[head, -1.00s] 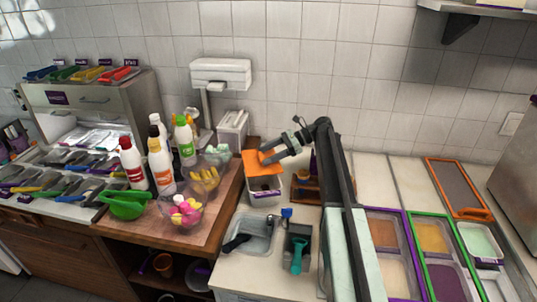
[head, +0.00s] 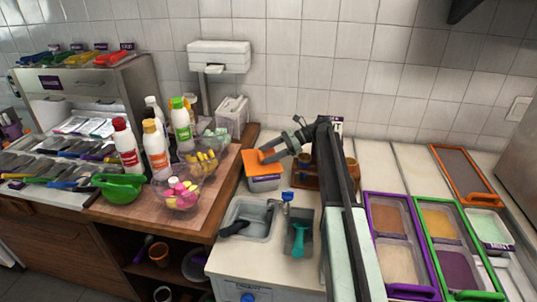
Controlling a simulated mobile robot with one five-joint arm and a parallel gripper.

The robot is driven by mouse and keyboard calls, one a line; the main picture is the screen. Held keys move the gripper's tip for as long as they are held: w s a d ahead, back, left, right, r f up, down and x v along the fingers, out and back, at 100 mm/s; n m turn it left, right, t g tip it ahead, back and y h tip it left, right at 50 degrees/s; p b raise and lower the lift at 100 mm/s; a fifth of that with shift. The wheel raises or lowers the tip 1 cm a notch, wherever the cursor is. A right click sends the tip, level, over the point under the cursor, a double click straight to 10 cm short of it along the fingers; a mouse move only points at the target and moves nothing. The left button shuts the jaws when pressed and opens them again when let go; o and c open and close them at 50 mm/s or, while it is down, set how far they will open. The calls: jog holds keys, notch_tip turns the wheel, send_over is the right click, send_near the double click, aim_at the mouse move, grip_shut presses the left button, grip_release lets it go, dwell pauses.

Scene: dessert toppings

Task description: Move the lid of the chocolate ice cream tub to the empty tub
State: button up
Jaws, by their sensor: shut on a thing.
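My gripper (head: 272,155) is shut on an orange lid (head: 254,174). The lid lies over the top of a pale tub (head: 264,184) on the counter left of my arm. The tub's inside is hidden; I cannot tell whether the lid is fully seated. A brown, chocolate-like ice cream tub (head: 388,218) sits uncovered in a purple frame at the right.
Yellow (head: 438,225), cream (head: 395,262) and mint (head: 486,226) tubs are at the right. A sink basin (head: 258,213) and a dark holder with a teal scoop (head: 299,238) are in front. Bottles and bowls crowd the wooden board (head: 150,196) at left.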

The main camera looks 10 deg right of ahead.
jog(key=o, duration=1.5)
jog(key=shift+c, duration=0.2)
jog(key=shift+r, duration=0.2)
notch_tip(320, 180, up, 5)
jog(key=p, duration=0.5)
jog(key=shift+f, duration=0.2)
jog(key=s, duration=0.1)
jog(key=s+f+b, duration=0.1)
jog(key=s, duration=0.1)
jog(key=shift+a, duration=0.1)
jog(key=s+r+p, duration=0.1)
jog(key=s, duration=1.2)
